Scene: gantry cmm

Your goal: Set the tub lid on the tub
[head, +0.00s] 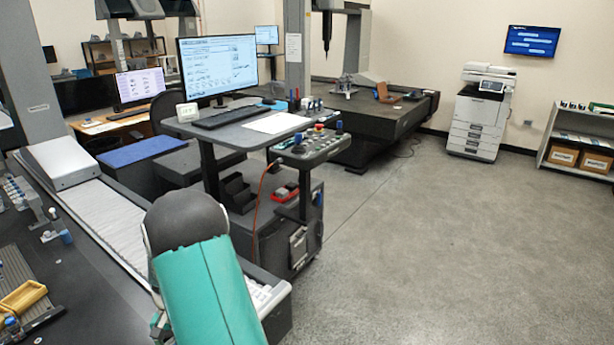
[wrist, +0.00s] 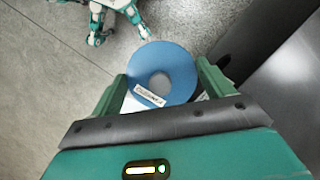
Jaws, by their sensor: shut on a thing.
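A round blue piece, which looks like the tub lid (wrist: 178,94), shows in the wrist view with a grey round centre and a small white printed label on its near side. My gripper (wrist: 163,72) is shut on it, with one green finger at its left and one at its right. The lid is held above the floor. Its underside is hidden. In the head view my teal arm covers the lower middle, and neither my gripper nor the lid shows. I cannot make out the tub in either view.
A dark table (head: 88,282) with fixtures and a yellow tray (head: 22,297) is at the left of the head view. A wheeled workstation (head: 238,130) stands in the middle. A printer (head: 478,112) and shelf stand right. The floor (head: 450,240) at right is clear.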

